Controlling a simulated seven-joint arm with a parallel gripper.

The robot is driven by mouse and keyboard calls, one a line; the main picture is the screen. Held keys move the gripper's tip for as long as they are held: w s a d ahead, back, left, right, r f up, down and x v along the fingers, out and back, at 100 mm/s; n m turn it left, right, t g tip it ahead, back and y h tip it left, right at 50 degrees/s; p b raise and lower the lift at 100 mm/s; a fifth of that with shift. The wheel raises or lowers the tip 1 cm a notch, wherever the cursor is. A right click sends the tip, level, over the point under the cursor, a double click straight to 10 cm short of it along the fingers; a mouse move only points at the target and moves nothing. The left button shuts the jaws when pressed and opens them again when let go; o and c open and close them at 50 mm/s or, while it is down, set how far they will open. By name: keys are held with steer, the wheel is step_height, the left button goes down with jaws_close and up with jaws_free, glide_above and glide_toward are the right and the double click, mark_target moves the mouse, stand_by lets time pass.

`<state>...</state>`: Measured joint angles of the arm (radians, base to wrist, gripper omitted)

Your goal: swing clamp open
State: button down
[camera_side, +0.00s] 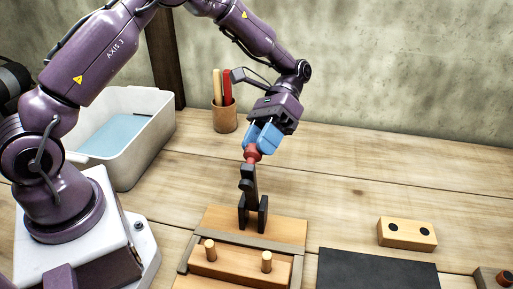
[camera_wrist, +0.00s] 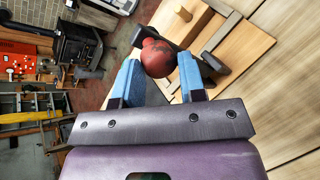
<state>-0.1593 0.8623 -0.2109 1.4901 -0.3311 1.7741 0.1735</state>
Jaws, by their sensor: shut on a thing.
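The clamp (camera_side: 249,202) is a dark lever with a red ball knob (camera_side: 251,154) at its top, standing roughly upright between dark brackets on a wooden fixture (camera_side: 283,227). My gripper (camera_side: 256,147) reaches down from above, and its blue fingers are shut on the red knob. In the wrist view the knob (camera_wrist: 158,57) sits between the two blue fingertips of my gripper (camera_wrist: 160,68). Dark clamp parts (camera_wrist: 217,58) show beyond it. A wooden piece with two pegs (camera_side: 237,267) lies at the front of the fixture. The fingers partly hide the knob.
A white bin (camera_side: 151,150) with blue contents stands at left. A cup (camera_side: 224,119) holding sticks stands behind my gripper. The table between cup and block is clear.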

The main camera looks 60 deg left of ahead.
steer(key=shift+w+a+f, duration=0.1)
steer(key=shift+a+f, duration=0.6)
steer(key=shift+a, duration=0.05)
steer(key=c, duration=0.8)
jaws_free()
steer(key=shift+w+r, duration=0.1)
steer(key=v, duration=0.7)
steer(key=shift+w+r, duration=0.15)
steer(key=shift+r, duration=0.05)
